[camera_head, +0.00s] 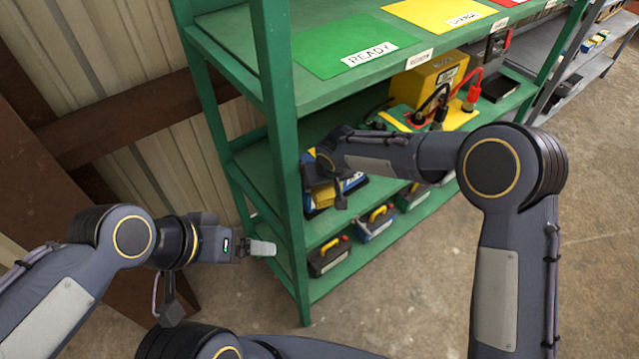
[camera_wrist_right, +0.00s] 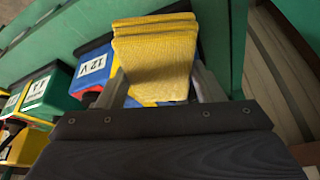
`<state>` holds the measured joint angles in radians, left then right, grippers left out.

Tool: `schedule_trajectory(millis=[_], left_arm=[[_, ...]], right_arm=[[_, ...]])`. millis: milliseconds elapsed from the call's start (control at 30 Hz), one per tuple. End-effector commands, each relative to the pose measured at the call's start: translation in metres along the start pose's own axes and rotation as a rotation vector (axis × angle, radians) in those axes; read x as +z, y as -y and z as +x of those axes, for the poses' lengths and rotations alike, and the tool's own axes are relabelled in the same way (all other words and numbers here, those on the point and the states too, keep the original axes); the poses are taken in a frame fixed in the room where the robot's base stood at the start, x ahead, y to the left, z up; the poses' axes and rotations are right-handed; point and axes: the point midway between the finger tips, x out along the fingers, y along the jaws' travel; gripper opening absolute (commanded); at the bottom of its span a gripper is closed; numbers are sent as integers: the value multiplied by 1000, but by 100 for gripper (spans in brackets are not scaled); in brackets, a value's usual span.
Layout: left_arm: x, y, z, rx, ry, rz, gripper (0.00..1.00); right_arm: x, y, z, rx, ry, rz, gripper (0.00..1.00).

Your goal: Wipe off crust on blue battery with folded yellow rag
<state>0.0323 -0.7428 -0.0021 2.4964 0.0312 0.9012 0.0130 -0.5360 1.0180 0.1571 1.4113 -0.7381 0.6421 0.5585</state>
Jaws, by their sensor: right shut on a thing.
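The blue battery (camera_head: 352,184) stands on the green rack's middle shelf in the head view, partly hidden by my right wrist. In the right wrist view, blue casing with a white 12 V label (camera_wrist_right: 93,66) shows left of the rag, and more blue shows to its right. The folded yellow rag (camera_wrist_right: 155,55) is held between the fingers of my right gripper (camera_wrist_right: 158,88), in front of the blue casing. I cannot tell whether the rag touches it. No crust is visible. My left gripper (camera_head: 262,248) is empty beside the rack's front post; its finger gap is unclear.
The green rack's upper shelf (camera_head: 310,95) overhangs the blue battery, and its post (camera_head: 283,150) stands close by. A yellow charger (camera_head: 425,80) with cables stands farther right. Several batteries stand on the lower shelf (camera_head: 330,285). The concrete floor (camera_head: 420,285) in front is clear.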

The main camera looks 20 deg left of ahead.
Motion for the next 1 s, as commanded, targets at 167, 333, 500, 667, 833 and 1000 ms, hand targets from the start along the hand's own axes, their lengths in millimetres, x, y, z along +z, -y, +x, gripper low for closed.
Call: schedule_trajectory(millis=[167,333,500,667,833,1000], left_arm=[[0,0,-1,0,0,0,83],[0,0,-1,0,0,0,83],[3,3,6,0,0,0,83],[7,6,13,0,0,0,83],[9,8,18,0,0,0,83],[9,8,18,0,0,0,83]], right_arm=[[-1,-22,6,12,12,9,38],[-3,-27,6,13,9,9,38],[1,-15,7,10,9,3,38],[6,2,4,7,10,0,38],[8,13,1,6,10,0,38],[9,16,-1,6,10,2,38]])
